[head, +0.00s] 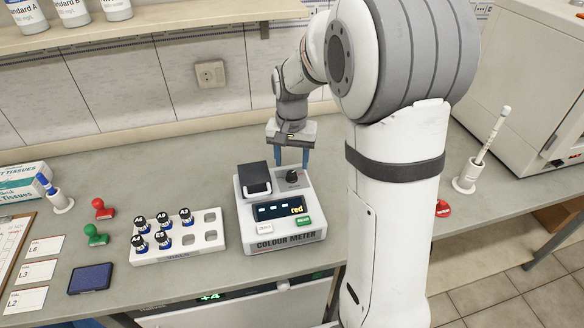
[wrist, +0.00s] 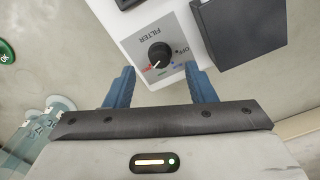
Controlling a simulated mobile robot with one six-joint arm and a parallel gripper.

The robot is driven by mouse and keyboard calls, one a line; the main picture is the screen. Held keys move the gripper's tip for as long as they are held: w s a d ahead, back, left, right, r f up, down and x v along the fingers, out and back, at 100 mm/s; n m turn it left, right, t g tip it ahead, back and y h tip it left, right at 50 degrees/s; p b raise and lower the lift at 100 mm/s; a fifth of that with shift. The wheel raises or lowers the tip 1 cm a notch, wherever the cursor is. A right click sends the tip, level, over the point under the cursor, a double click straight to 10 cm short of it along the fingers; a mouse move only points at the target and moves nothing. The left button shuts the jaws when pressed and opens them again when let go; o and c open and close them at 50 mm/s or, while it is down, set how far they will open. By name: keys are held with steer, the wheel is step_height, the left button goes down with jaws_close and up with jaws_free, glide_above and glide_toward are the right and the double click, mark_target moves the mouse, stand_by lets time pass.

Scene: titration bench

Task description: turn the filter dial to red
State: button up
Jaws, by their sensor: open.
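The black filter dial (head: 292,177) is at the meter's back right, beside the dark lid. In the wrist view the dial (wrist: 160,55) sits on a panel marked FILTER, and its white pointer line is directed toward the red mark (wrist: 148,68). My gripper (head: 291,158) is above and behind the dial. In the wrist view my gripper's blue fingers (wrist: 160,78) are spread apart, one toward each side of the dial, with nothing between them gripped.
A white rack of vials (head: 178,236) stands left of the meter. Red and green stamps (head: 96,234) and an ink pad (head: 90,278) lie farther left. A pen-like probe stands in a white holder (head: 466,180) at right. Bare bench lies behind the rack.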

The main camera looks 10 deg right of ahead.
mark_target(292, 173)
steer(key=shift+r, duration=1.9)
